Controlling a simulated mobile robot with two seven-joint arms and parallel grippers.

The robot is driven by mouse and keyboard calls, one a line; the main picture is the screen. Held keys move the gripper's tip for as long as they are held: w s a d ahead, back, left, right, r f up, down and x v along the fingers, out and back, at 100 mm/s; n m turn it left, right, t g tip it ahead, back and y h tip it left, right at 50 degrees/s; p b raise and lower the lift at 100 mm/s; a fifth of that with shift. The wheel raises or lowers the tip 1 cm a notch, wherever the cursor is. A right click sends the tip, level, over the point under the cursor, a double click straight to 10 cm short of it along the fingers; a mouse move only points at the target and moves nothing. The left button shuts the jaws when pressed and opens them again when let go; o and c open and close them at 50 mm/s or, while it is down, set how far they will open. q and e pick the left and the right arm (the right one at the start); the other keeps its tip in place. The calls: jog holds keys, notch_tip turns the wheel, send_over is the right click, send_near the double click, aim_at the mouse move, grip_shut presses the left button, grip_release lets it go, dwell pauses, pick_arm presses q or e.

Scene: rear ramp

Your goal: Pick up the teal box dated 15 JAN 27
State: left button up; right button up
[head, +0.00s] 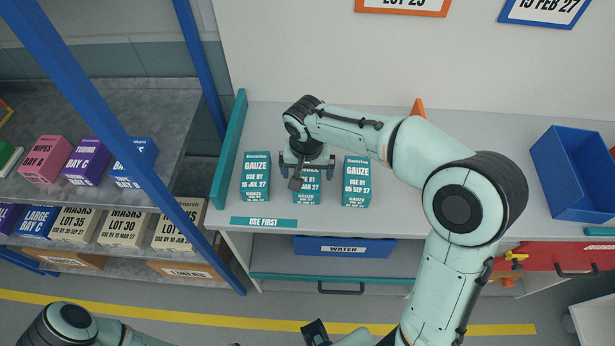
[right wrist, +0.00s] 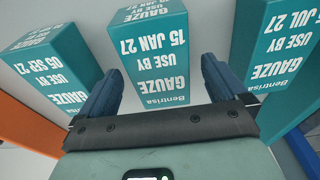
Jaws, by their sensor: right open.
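The teal gauze box dated 15 JAN 27 (head: 308,198) stands on the white counter in the head view, the middle of three teal boxes. My right gripper (head: 305,172) is over it and hides part of its label. In the right wrist view this box (right wrist: 152,45) shows its date clearly. The open fingers of the right gripper (right wrist: 160,72) appear on either side of it, with no visible grip.
Teal gauze boxes dated 15 JUL 27 (head: 255,178) and 05 SEP 27 (head: 356,182) flank it closely. A teal upright panel (head: 230,150) edges the counter at left. A blue bin (head: 575,170) stands far right. A shelf (head: 120,105) with boxes is at left.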

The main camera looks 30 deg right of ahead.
jog(key=shift+w+d+f, duration=0.1)
jog(key=shift+f, duration=0.65)
jog(key=c, duration=1.1)
jog(key=shift+c, duration=0.2)
jog(key=shift+r, duration=0.1)
